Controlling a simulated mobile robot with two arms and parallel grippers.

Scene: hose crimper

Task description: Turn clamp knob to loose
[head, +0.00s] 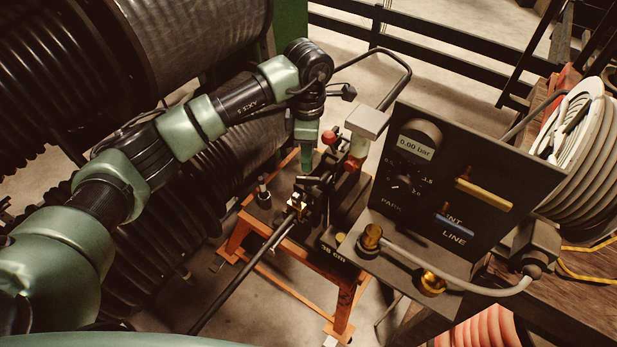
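My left arm reaches in from the left, and its wrist points down over the bench fixture. My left gripper (306,165) is at the end of the green wrist, above the dark clamp block (318,190). Its fingers blend with the dark parts there, so I cannot tell whether they are open or touching anything. A black hose (240,284) runs up from the lower left to a brass fitting (297,203) at the block. A small dark upright knob (263,190) stands left of the block. I cannot tell which part is the clamp knob. My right gripper is not in view.
The fixture sits on an orange stand (239,236). A red ball (329,137) shows just right of my wrist. A dark panel (480,160) reading 0.00 bar, with yellow and blue handles, stands at right. Large black reels (60,70) fill the left.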

